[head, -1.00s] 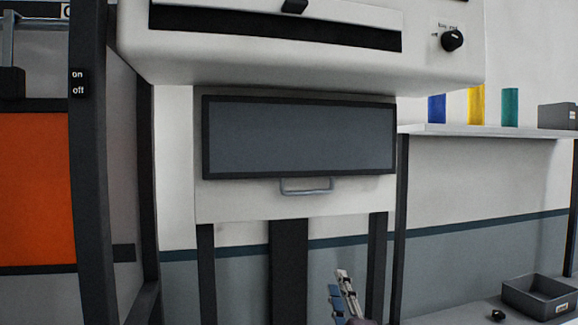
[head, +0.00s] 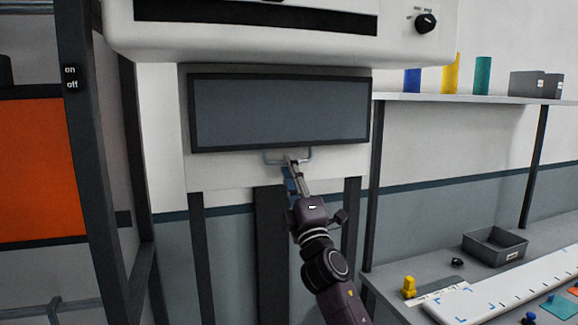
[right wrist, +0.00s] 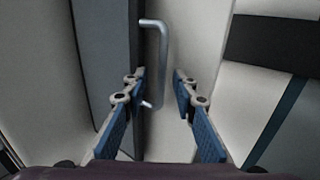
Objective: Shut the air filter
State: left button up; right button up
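The air filter front is a white panel (head: 225,172) with a dark-framed grey window (head: 280,113), below the white machine housing. A grey metal handle (head: 309,153) is at its lower edge. It also shows in the right wrist view as a bent bar (right wrist: 161,62). My right gripper (head: 289,164) reaches up to the handle. In the right wrist view, its blue-padded fingers (right wrist: 156,84) are apart, with part of the handle showing between them; contact is not clear. How far the panel stands open cannot be told. My left gripper is not in view.
The housing (head: 240,40) with a knob (head: 425,23) overhangs the panel. A dark post (head: 90,160) stands left. At right are a shelf (head: 450,98) with coloured rolls, and a bench (head: 395,275) with a grey bin (head: 495,246) and a yellow object (head: 409,287).

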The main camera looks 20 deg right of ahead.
jog(key=shift+w, duration=0.35)
jog(key=shift+r, duration=0.1)
jog(key=shift+c, duration=0.6)
grip_shut()
